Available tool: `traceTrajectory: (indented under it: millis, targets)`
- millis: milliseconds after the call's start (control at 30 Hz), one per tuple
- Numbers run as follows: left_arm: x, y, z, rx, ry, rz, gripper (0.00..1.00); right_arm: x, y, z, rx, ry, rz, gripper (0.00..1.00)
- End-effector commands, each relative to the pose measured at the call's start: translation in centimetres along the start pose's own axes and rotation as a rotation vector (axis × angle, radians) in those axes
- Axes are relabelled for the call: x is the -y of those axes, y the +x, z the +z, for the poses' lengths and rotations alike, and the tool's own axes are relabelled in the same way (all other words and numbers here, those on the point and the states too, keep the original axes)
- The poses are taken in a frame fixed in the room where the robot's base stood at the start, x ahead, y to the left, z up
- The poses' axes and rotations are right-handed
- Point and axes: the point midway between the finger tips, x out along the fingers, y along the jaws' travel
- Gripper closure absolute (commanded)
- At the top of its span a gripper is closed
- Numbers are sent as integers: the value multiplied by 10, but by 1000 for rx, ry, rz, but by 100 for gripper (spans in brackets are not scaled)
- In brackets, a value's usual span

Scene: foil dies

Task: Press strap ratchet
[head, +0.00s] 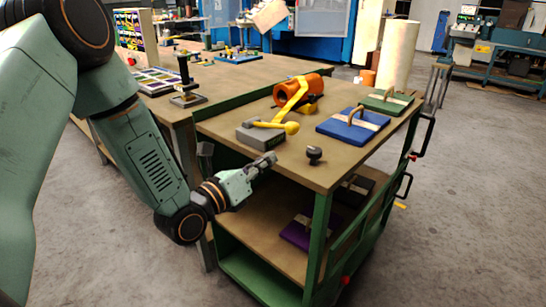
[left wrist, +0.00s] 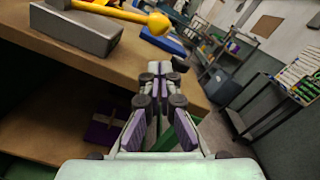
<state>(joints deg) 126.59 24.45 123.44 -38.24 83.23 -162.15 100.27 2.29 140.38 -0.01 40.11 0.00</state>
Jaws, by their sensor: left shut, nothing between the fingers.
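The strap ratchet is a grey block (head: 260,134) with a yellow lever (head: 275,124) ending in a round yellow knob, on the cart's top near its left edge. A yellow strap (head: 293,92) passes over an orange roll (head: 297,91) behind it. In the left wrist view the grey block (left wrist: 78,28) and yellow lever (left wrist: 108,10) are at upper left. My left gripper (head: 270,160) is shut and empty, just off the cart's front edge, below and in front of the ratchet, apart from it; its fingers also show in the left wrist view (left wrist: 157,70). My right gripper is not in view.
The green-framed cart's wooden top (head: 345,165) also bears a black knob (head: 314,153), a blue die (head: 352,126) and a green die (head: 386,102). A purple die (head: 300,232) lies on the lower shelf. A workbench (head: 175,105) stands behind left. The floor at right is clear.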

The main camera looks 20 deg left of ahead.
Motion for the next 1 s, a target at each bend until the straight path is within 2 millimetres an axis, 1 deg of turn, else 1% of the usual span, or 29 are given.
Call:
traceTrajectory:
  millis: [33, 300, 500, 700, 1000]
  targets:
    - [1, 8, -2, -1, 5, -5, 100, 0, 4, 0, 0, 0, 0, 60]
    - [1, 54, -2, 0, 4, -5, 100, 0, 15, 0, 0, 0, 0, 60]
    - [0, 78, -1, 0, 1, -2, 100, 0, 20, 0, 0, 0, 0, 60]
    - [0, 86, -1, 0, -2, 0, 100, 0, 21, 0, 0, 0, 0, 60]
    - [0, 86, 0, 0, -2, 0, 100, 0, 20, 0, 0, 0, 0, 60]
